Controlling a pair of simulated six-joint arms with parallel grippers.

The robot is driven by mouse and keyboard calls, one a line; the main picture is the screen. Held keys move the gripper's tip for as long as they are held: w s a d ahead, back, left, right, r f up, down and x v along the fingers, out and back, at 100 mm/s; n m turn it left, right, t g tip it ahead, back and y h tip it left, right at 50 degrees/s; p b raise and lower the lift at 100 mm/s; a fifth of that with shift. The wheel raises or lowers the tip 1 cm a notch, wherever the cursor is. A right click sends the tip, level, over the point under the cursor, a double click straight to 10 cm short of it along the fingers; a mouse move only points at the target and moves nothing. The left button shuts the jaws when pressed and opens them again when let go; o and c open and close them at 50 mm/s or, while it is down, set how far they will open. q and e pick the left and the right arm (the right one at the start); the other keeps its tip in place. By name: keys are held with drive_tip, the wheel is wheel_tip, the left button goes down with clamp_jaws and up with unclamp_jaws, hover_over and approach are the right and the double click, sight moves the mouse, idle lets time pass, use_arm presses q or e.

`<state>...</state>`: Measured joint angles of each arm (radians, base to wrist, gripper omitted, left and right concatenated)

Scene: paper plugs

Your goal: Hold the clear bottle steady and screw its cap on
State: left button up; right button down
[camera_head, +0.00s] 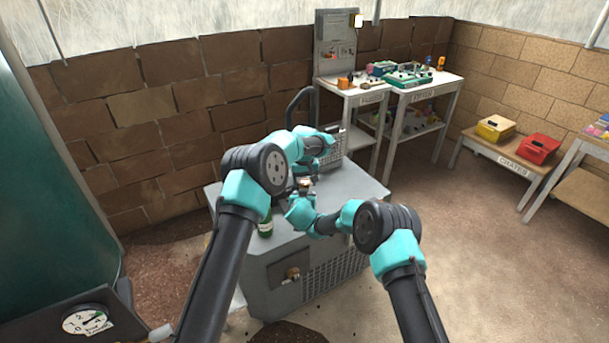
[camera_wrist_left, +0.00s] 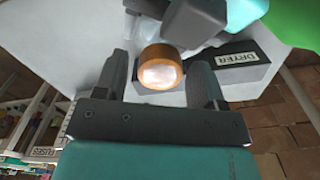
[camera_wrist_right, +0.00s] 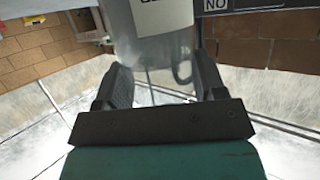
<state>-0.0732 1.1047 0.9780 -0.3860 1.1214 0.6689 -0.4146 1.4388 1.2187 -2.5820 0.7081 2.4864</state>
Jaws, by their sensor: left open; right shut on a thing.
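The clear bottle (camera_wrist_right: 155,52), with a white label, stands between the fingers of my right gripper (camera_wrist_right: 160,85), which is shut on it. In the head view that gripper (camera_head: 302,206) is low over the grey cabinet top. An orange round cap (camera_wrist_left: 160,72) with a pale, shiny top shows in the left wrist view. My left gripper (camera_wrist_left: 166,85) is open, with one finger on each side of the cap and gaps beside it. In the head view the left gripper (camera_head: 304,182) is just above the right one. I cannot tell how the cap sits on the bottle's neck.
A dark block labelled DRYER (camera_wrist_left: 238,70) is close to the left gripper. The cabinet top's right side is clear.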

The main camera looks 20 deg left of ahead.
use_arm(q)
drive_tip(key=shift+f, duration=0.2)
drive_tip(key=c, duration=1)
drive_tip(key=m, duration=0.6)
drive_tip(key=shift+m, duration=0.3)
drive_tip(key=o, duration=1)
